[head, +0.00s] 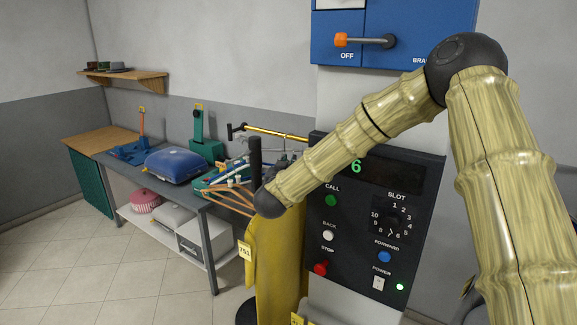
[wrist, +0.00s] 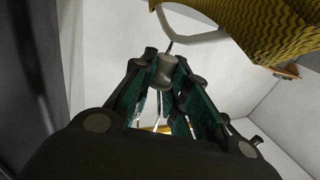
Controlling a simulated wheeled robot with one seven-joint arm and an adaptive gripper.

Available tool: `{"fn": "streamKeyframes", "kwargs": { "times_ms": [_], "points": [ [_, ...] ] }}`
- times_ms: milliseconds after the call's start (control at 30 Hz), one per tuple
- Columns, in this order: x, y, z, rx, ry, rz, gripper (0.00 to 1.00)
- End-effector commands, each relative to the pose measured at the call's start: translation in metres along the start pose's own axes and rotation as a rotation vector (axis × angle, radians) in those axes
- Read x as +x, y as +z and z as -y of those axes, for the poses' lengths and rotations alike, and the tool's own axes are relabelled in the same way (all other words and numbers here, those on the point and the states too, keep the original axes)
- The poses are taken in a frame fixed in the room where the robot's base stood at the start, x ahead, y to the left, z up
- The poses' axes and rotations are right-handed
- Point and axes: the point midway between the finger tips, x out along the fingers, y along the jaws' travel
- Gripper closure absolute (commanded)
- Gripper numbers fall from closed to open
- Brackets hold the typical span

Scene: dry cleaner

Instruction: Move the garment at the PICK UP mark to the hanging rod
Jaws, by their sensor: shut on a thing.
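A yellow garment (head: 278,255) with a tag reading 751 (head: 244,250) hangs upright in the head view, just below the end of my arm. In the wrist view a yellow ribbed garment (wrist: 262,32) fills the top right, with a pale curved band at its edge. My gripper (wrist: 166,72) is shut on a small grey piece with a thin metal stem, seemingly the garment's hanger. The PICK UP mark is not visible.
A dark control panel (head: 345,235) stands right of the garment, showing 6, with a blue lever box (head: 420,35) above. The tiled floor at left is clear.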

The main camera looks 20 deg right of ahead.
Motion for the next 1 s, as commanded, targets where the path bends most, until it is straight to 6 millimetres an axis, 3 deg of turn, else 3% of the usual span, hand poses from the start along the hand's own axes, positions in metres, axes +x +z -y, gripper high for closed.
{"fn": "streamKeyframes", "kwargs": {
  "times_ms": [133,167,300,700,1000],
  "points": [
    [0.000,-0.001,0.000,0.000,0.000,-0.001,1.00],
    [0.000,-0.001,0.000,0.000,0.000,-0.001,0.82],
    [0.000,0.000,0.000,0.000,0.000,-0.001,0.59],
    [-0.005,0.000,0.001,0.000,-0.001,0.000,0.59],
    [-0.050,0.000,0.001,-0.001,-0.003,0.000,0.59]
  ]
}}
